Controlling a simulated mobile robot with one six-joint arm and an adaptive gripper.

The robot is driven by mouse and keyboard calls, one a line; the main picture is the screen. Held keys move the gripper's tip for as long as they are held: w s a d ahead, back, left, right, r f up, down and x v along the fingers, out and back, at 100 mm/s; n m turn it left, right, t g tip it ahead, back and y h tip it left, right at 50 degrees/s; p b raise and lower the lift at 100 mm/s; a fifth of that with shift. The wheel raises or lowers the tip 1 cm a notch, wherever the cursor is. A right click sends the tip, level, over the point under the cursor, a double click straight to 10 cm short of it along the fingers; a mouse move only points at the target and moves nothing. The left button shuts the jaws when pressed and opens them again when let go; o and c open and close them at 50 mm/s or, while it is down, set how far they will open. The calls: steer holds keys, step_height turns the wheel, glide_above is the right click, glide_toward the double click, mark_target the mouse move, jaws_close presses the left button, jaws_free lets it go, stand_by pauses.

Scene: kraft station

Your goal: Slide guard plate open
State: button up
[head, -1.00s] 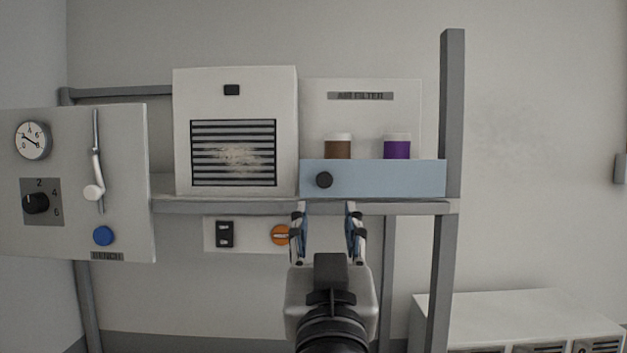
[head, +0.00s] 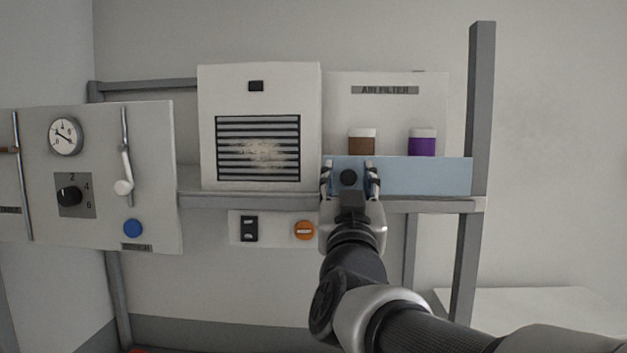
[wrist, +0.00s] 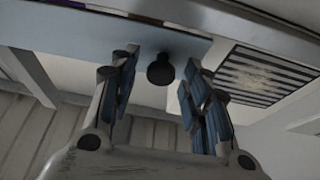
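The guard plate is a light blue panel (head: 430,176) standing on the shelf below the AIR FILTER sign, with a round black knob (head: 348,177) near its left end. It covers the lower parts of a brown canister (head: 361,142) and a purple canister (head: 422,142), both white-topped. My gripper (head: 349,170) is open in front of the plate, one finger on each side of the knob. In the wrist view the knob (wrist: 160,71) shows between and beyond the open fingers, with a gap to each. Whether the fingertips touch the plate (wrist: 60,40) I cannot tell.
A white box with a dirty slatted grille (head: 258,148) stands directly left of the plate. A grey post (head: 481,110) rises at the right end. Below the shelf (head: 250,201) are a black switch (head: 249,228) and an orange knob (head: 304,230). A control panel (head: 100,200) is further left.

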jaws_close()
stand_by(0.3)
stand_by(0.3)
